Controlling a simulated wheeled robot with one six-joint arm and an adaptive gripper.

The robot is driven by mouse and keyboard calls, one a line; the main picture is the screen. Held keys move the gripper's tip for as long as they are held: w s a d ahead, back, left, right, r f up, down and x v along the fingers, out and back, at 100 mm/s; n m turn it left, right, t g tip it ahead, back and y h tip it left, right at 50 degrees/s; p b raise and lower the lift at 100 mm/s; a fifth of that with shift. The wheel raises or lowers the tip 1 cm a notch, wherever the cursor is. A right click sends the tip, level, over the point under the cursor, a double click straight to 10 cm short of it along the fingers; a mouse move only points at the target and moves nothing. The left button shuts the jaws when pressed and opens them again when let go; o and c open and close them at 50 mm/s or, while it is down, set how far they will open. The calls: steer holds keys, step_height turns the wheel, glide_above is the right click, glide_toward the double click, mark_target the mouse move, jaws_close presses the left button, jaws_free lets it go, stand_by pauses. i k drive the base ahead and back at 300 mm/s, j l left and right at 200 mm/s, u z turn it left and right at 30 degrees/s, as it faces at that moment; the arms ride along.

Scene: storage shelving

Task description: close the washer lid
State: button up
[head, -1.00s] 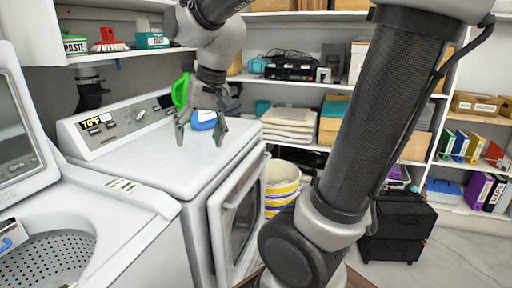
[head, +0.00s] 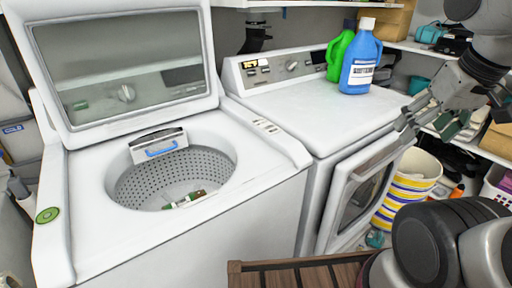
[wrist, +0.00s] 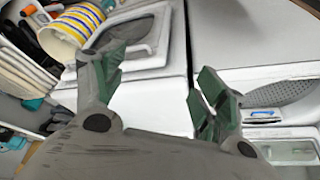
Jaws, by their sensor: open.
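The washer (head: 120,262) stands at the left in the head view, a top-loader with its lid (head: 130,65) raised and leaning back. The lid has a glassy window in a white frame. The perforated drum (head: 140,185) is exposed, with a small green and brown item (head: 185,200) inside. My gripper (head: 405,125) is at the right, open and empty, beside the dryer's front top edge and well apart from the lid. In the wrist view, my gripper (wrist: 150,85) shows two spread fingers, with the washer's drum (wrist: 285,92) at the right edge.
A striped bucket (head: 410,185) is beyond the door. A slatted wooden surface (head: 300,274) lies in front.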

mark_target(21, 16)
steer(key=k+j, duration=0.2)
steer(key=j, duration=0.15)
steer(key=k+j, duration=0.15)
steer(key=j, duration=0.2)
steer(key=k+j, duration=0.2)
steer(key=j, duration=1.2)
steer(key=u, duration=0.05)
